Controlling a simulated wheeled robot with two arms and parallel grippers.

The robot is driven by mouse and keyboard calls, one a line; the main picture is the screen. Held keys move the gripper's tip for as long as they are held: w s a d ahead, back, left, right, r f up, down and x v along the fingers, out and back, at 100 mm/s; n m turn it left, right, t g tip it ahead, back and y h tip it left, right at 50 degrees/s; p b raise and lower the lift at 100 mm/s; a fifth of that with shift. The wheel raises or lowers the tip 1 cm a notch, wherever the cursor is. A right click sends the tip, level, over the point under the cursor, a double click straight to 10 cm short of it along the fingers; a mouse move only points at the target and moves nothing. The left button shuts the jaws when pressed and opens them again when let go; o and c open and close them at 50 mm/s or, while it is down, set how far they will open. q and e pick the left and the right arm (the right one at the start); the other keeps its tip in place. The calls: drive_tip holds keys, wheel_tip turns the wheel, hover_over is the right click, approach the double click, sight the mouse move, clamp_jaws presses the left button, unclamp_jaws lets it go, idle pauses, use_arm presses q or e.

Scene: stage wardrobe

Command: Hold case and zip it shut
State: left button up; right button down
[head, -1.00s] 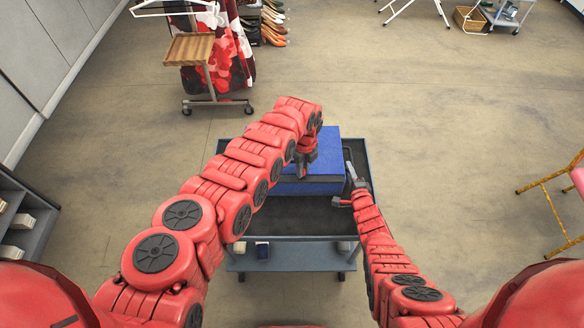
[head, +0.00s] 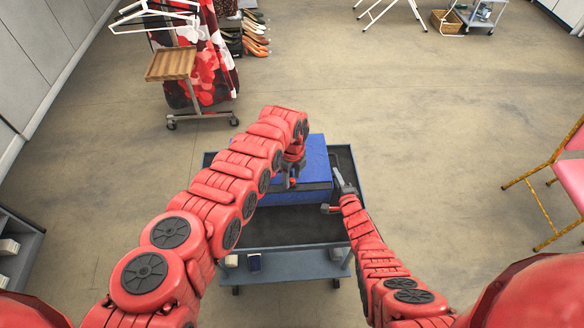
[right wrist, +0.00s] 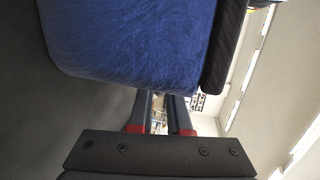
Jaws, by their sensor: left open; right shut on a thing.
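The blue case (head: 312,158) lies on the cart, a dark band along its lower side. It fills the top of the right wrist view (right wrist: 130,40), with a dark strip (right wrist: 222,45) along one edge. My left gripper (head: 291,181) is open over the case's top near its front; whether it touches is unclear. My right gripper (head: 333,190) is at the case's right side. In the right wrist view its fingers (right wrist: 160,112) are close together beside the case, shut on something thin. What they hold is hidden; no zip pull can be made out.
The grey cart (head: 352,165) has a dark top tray with bare room in front of the case. Small boxes (head: 253,262) stand on its lower shelf. A clothes rack (head: 203,118) stands back left, a pink chair (head: 570,180) at right. The floor around is open.

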use_arm(q)
wheel_tip(320, 180, up, 12)
drive_tip(key=shift+f, duration=0.2)
use_arm(e)
drive_tip(key=shift+d, duration=0.1)
drive_tip(key=c, duration=0.8)
unclamp_jaws()
drive_tip(key=p+v, duration=0.2)
drive_tip(key=v, duration=0.4)
drive_tip(key=shift+s, duration=0.25)
drive_tip(key=b+v, duration=0.1)
drive_tip(key=v, duration=0.9)
drive_tip(key=shift+f, duration=0.1)
use_arm(q)
drive_tip(key=shift+r, duration=0.3)
use_arm(e)
drive_tip(key=shift+s+d+r, duration=0.1)
drive_tip(key=shift+s+r, duration=0.15)
drive_tip(key=shift+s, duration=0.15)
